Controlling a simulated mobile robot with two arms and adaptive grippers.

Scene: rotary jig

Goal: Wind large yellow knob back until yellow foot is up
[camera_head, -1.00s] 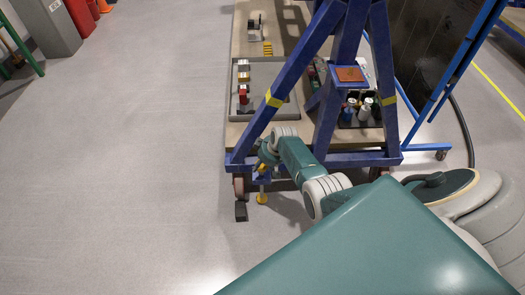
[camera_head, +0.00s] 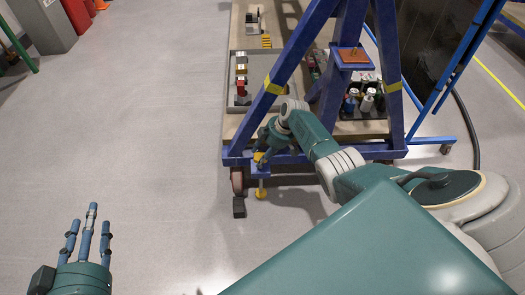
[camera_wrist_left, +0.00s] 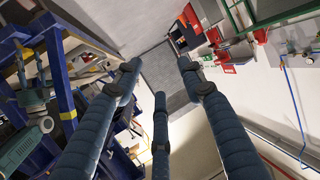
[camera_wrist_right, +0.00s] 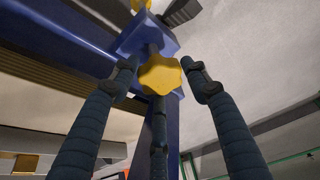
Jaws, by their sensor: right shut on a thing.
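The large yellow knob (camera_head: 259,157) sits on top of a blue bracket at the near left corner of the blue frame. My right gripper (camera_head: 266,145) is shut on it, coming from above. In the right wrist view the knob (camera_wrist_right: 160,73) lies between the fingers. The yellow foot (camera_head: 261,194) hangs on a rod below the bracket, close to the floor. I cannot tell whether it touches the floor. My left gripper (camera_head: 90,228) is open and empty at the lower left, over bare floor, with its fingers spread in the left wrist view (camera_wrist_left: 160,85).
The blue frame (camera_head: 284,62) stands on casters, with a dark block (camera_head: 239,207) on the floor beside the foot. A grey tray (camera_head: 232,82) and several bottles (camera_head: 366,101) are on its wooden deck. The floor to the left is clear.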

